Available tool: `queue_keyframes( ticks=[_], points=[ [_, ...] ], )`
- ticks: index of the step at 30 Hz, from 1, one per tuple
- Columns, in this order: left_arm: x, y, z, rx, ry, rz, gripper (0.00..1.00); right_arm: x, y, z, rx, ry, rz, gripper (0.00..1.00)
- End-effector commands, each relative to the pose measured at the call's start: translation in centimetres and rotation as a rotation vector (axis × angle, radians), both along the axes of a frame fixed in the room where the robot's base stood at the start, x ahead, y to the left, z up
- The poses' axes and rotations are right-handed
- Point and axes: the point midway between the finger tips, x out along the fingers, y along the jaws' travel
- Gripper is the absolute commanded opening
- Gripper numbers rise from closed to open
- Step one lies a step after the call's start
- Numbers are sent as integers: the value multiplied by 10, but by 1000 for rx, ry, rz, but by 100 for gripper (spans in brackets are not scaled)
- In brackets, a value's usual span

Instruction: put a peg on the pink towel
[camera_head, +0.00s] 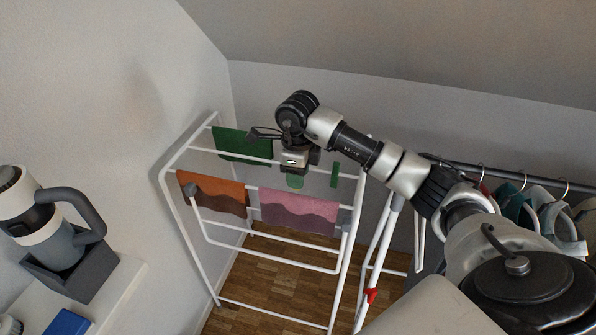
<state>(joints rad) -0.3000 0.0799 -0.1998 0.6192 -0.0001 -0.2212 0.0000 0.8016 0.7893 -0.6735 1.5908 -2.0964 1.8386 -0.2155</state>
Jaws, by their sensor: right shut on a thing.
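The pink towel (300,211) hangs over a front rail of the white drying rack (184,215). My right gripper (295,172) reaches in from the right and points down above the towel. It is shut on a small pale green peg (295,182), whose lower end shows below the fingers. The peg appears just above the towel's upper edge in the picture; whether they touch cannot be told. My left gripper is not in view.
An orange-brown towel (214,190) and a green towel (243,145) hang on the rack. A narrow green strip (335,174) hangs right of the gripper. Hangers with clothes (545,212) are at right. A grey-and-white appliance (62,243) stands at left.

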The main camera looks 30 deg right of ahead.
Motion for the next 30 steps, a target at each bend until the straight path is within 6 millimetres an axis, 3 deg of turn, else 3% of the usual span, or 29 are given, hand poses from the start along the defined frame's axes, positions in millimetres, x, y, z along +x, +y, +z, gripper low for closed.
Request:
queue_keyframes(
  ticks=[30],
  points=[
    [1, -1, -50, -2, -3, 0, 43, 0, -1, -66, -1, -1, 0, 16]
  ],
)
